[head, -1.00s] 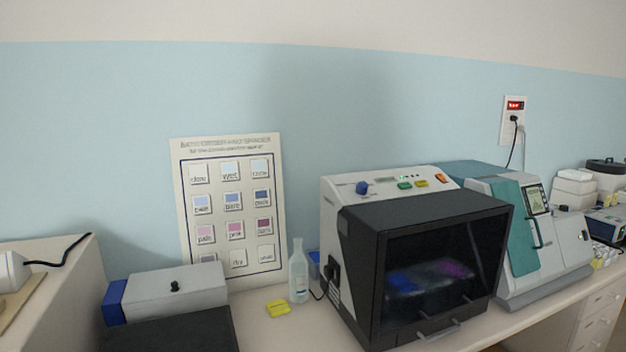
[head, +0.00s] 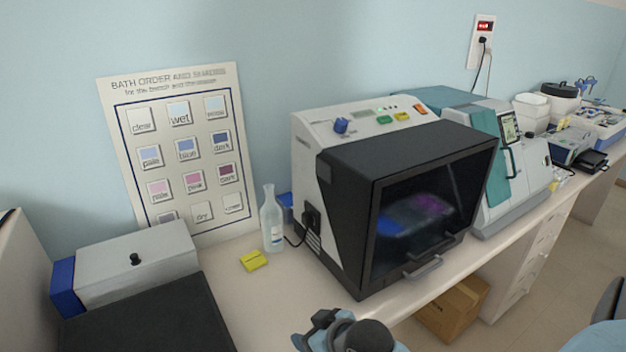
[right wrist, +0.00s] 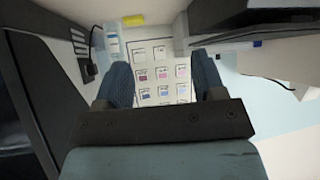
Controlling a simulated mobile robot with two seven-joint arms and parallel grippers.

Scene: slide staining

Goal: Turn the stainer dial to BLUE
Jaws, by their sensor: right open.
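The stainer (head: 420,190) is a white and black box with a dark front window, standing on the bench in the middle of the head view. Its blue dial (head: 341,126) sits on the sloped top panel at the left; the setting it points to is too small to read. My right gripper (head: 322,330) shows at the bottom of the head view, in front of the bench and well below the dial. In the right wrist view its two blue fingers (right wrist: 163,85) are apart with nothing between them. My left gripper is not in view.
Green, yellow and orange buttons (head: 402,116) lie right of the dial. A bottle (head: 272,222) and yellow block (head: 253,261) stand left of the stainer. A bath-order chart (head: 180,212) leans on the wall. A teal-and-white machine (head: 500,200) stands to the right.

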